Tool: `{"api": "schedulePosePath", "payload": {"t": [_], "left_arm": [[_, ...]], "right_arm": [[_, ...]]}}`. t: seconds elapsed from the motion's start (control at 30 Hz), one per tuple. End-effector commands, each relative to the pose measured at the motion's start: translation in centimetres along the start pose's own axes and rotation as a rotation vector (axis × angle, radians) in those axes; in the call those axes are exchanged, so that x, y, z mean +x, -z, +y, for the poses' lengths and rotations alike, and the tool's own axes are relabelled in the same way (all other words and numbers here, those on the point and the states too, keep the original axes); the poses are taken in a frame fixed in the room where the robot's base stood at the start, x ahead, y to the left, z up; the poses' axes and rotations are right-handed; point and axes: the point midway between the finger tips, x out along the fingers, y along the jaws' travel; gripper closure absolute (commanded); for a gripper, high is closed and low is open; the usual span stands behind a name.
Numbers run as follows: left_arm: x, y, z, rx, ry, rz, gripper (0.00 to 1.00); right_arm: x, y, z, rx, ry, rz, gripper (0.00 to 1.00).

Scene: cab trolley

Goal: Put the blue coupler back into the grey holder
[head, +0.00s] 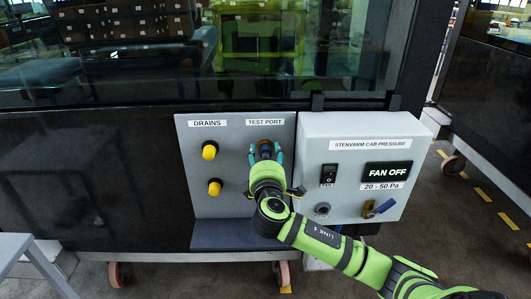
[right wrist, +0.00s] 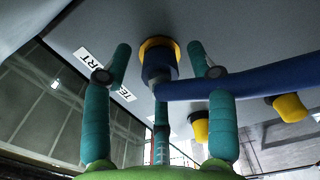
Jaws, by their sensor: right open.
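The blue coupler (right wrist: 158,70) sits at the yellow-ringed test port in the right wrist view. A blue hose or bar (right wrist: 260,84) runs from it toward the right edge. In the head view the coupler shows only as a dark end (head: 265,149) below the TEST PORT label. My right gripper (head: 265,157) is open there, its teal fingers on either side of the coupler. The right wrist view also shows the open fingers (right wrist: 158,62); I cannot tell whether they touch it. My left gripper is out of view.
Two yellow drain knobs (head: 212,169) stick out left of the gripper. The white box (head: 315,165) has a black switch (head: 329,174), a FAN OFF display (head: 387,171) and a blue-handled valve (head: 383,207). A grey ledge (head: 215,236) lies below the panel.

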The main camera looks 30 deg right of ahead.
Motion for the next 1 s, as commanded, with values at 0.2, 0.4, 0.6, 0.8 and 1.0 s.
{"api": "schedulePosePath", "payload": {"t": [0.2, 0.4, 0.6, 0.8, 1.0], "left_arm": [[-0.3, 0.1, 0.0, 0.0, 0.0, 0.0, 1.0], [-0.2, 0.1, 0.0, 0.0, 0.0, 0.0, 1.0], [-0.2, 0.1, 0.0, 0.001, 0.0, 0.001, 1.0], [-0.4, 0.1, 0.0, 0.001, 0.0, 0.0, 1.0], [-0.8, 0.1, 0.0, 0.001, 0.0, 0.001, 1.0]], "right_arm": [[0.0, 0.0, 0.0, 0.0, 0.002, 0.0, 0.42], [0.0, 0.0, 0.0, 0.0, 0.001, 0.0, 0.66], [0.0, 0.0, 0.0, -0.001, 0.0, -0.001, 1.0], [-0.4, 0.0, 0.1, 0.0, -0.001, 0.0, 1.0], [-1.2, 0.0, 0.1, -0.001, 0.0, 0.001, 1.0]]}}
